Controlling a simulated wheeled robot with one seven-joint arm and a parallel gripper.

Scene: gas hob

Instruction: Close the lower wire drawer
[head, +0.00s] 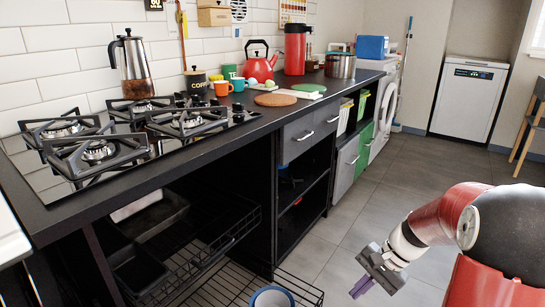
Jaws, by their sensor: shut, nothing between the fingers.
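The lower wire drawer (222,284) is at the bottom of the picture, under the counter. It is pulled out and its front part is cut off by the lower picture edge. A round blue and white vessel (272,297) stands in it. My gripper (358,290) is at the lower right, over the floor, to the right of the drawer and apart from it. Its purple fingers are shut and hold nothing.
An upper wire drawer (228,240) with dark trays in it hangs above the lower one. The black counter (260,125) carries a gas hob (120,135), cups and pots. Open shelves (303,205) stand right of the drawers. The grey tiled floor (370,215) is clear.

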